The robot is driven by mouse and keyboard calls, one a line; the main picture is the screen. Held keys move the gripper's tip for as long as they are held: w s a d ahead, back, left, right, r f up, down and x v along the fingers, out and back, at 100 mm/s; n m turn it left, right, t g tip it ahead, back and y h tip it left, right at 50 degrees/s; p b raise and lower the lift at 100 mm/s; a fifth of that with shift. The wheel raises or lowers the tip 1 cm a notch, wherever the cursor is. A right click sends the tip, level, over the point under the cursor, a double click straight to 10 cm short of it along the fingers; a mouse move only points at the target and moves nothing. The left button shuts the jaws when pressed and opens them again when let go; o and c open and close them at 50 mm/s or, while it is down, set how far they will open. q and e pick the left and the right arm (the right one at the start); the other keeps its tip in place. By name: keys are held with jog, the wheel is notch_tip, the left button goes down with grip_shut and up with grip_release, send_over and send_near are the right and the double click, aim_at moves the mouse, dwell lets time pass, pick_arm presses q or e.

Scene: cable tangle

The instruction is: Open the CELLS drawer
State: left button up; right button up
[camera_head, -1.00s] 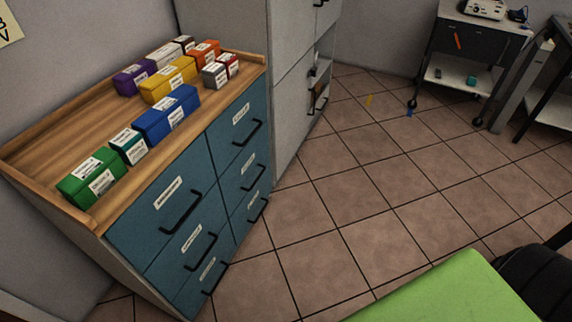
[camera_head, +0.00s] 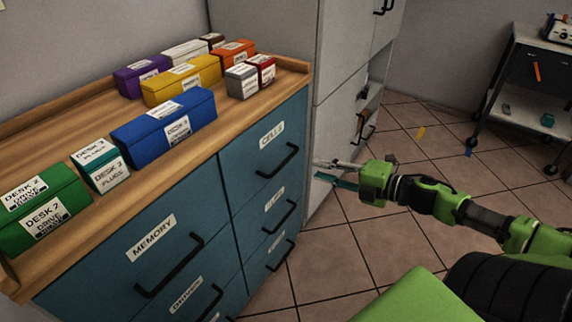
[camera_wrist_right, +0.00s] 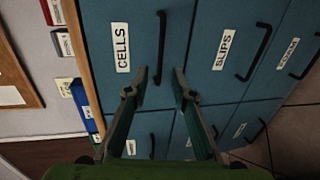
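The CELLS drawer (camera_head: 265,150) is the top right drawer of the blue cabinet and looks shut. Its black handle (camera_head: 278,161) is a bar along the front. My right gripper (camera_head: 318,171) is to the right of the handle in the head view, with its fingers apart and nothing between them. In the right wrist view the CELLS drawer (camera_wrist_right: 121,47) and its handle (camera_wrist_right: 161,48) lie ahead of the open fingers (camera_wrist_right: 160,78). The handle's near end looks in line with the gap, but I see no contact. My left gripper is not in view.
Below are the SLIPS drawer (camera_wrist_right: 224,50) and another drawer; the MEMORY drawer (camera_head: 153,238) is to the left. Coloured boxes, such as a blue one (camera_head: 166,127), stand on the wooden top. A grey cabinet (camera_head: 335,75) stands beyond. The floor at right is mostly clear.

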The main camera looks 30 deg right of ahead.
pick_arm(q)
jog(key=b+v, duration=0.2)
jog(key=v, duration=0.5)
pick_arm(e)
send_near(286, 159)
jog(key=w+f, duration=0.1)
jog(key=w, duration=0.1)
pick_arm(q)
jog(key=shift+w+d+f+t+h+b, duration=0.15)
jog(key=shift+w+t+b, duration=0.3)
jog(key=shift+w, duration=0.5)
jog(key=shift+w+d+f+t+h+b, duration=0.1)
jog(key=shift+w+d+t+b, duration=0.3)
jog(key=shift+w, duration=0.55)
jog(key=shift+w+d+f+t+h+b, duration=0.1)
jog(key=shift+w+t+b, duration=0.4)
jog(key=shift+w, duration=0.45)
pick_arm(e)
jog(key=shift+a+x, duration=0.15)
jog(key=shift+x, duration=1.85)
jog(key=shift+a+x, duration=0.15)
jog(key=shift+x, duration=1.9)
jog(key=shift+s, duration=0.15)
grip_shut()
